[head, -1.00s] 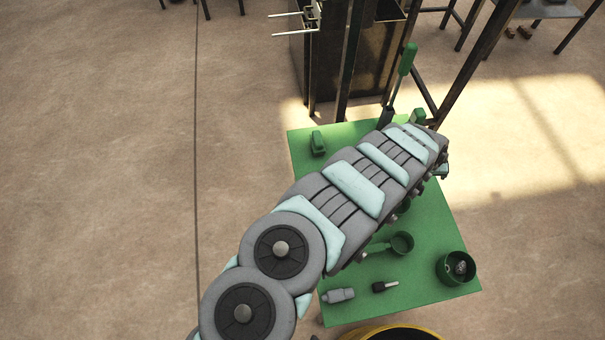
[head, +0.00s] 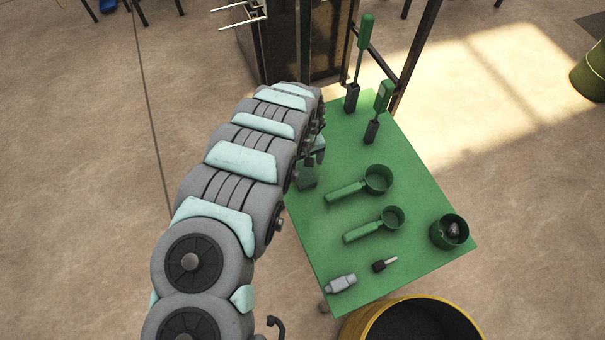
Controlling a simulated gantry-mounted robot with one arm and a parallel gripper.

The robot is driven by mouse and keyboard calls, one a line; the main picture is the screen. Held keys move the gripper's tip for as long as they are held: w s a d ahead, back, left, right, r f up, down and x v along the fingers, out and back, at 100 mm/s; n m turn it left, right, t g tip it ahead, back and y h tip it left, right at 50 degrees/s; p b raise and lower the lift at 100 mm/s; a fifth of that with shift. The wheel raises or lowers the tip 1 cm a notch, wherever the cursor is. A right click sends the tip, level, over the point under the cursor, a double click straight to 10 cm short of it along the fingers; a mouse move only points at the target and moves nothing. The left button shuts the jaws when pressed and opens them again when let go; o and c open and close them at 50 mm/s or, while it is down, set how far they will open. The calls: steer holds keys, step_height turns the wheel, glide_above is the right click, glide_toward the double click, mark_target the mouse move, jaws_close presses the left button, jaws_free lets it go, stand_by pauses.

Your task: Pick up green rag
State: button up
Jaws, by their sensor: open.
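My gripper (head: 314,157) hangs at the far end of my arm, small and partly hidden by it, over the left side of the green table (head: 420,275). It is open. A small dark green thing (head: 307,179) sits on the table just below my gripper, partly covered by the arm. It may be the green rag, but its shape is too small and hidden to be sure. I cannot tell whether the gripper touches it.
Two green ladle-like cups (head: 378,179) (head: 393,217) lie mid-table. Two green-handled tools (head: 366,32) (head: 384,97) stand at the back. A green pot (head: 449,232), grey bottle (head: 341,284) and small black piece (head: 384,265) are nearer the front. A yellow drum (head: 362,320) stands in front.

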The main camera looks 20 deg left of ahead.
mark_target(303, 173)
steer(key=shift+a+f, duration=0.1)
steer(key=shift+f, duration=2.6)
steer(key=shift+w, duration=0.1)
steer(key=c, duration=1.5)
steer(key=shift+o, duration=0.2)
steer(key=shift+r, duration=0.15)
step_height(303, 173, up, 20)
steer(key=p, duration=0.6)
steer(key=o, duration=0.8)
steer(key=c, duration=0.9)
